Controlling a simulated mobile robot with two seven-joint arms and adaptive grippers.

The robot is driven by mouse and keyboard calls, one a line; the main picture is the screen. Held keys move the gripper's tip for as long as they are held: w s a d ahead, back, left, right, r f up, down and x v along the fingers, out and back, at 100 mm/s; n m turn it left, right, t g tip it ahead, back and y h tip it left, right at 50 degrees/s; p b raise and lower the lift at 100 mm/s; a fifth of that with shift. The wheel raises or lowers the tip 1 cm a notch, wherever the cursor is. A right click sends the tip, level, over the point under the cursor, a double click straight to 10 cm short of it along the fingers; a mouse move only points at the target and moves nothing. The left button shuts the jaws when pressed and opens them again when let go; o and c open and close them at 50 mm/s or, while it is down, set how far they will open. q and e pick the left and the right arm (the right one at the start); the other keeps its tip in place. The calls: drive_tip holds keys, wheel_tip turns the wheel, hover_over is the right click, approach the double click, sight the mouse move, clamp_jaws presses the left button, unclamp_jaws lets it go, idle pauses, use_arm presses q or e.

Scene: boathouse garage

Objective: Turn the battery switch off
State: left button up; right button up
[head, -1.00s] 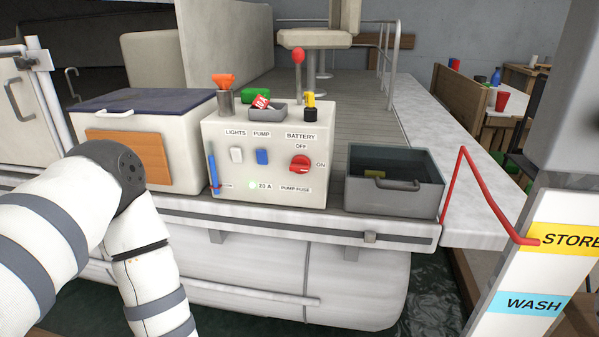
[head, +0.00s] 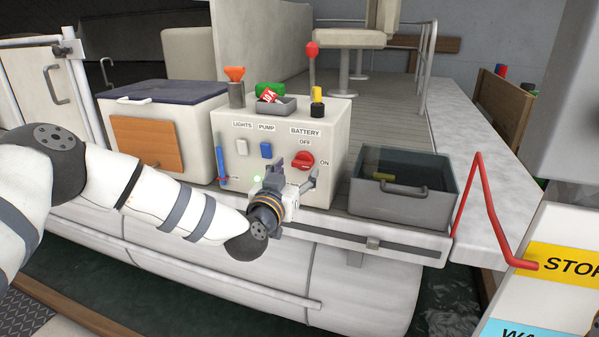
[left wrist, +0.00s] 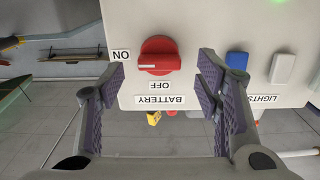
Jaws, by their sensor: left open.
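The battery switch (head: 304,160) is a red rotary knob on the front of the white console (head: 335,125), with OFF printed above it and ON to its right. In the left wrist view, upside down, the knob (left wrist: 159,55) has its white mark toward the ON label (left wrist: 121,56). My left gripper (head: 298,175) is in front of the console, just below and before the knob. Its open, empty fingers (left wrist: 161,76) show on either side of the knob in the left wrist view, with no contact visible. My right gripper is out of view.
The LIGHTS switch (head: 242,146) and blue PUMP switch (head: 266,150) are left of the knob. A small tray (head: 285,106) and an orange-topped item (head: 235,85) sit on the console. A grey bin (head: 400,205) stands right, a white cooler (head: 195,130) left. A red rail (head: 485,195) is farther right.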

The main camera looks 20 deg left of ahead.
sight(303, 163)
use_arm(q)
drive_tip(key=shift+w+f, duration=0.15)
drive_tip(key=shift+w, duration=0.5)
drive_tip(key=shift+w+d+r, duration=0.1)
drive_tip(key=shift+w+r, duration=0.1)
drive_tip(key=shift+w, duration=0.25)
drive_tip(key=c, duration=1.2)
drive_tip(key=shift+o, duration=0.2)
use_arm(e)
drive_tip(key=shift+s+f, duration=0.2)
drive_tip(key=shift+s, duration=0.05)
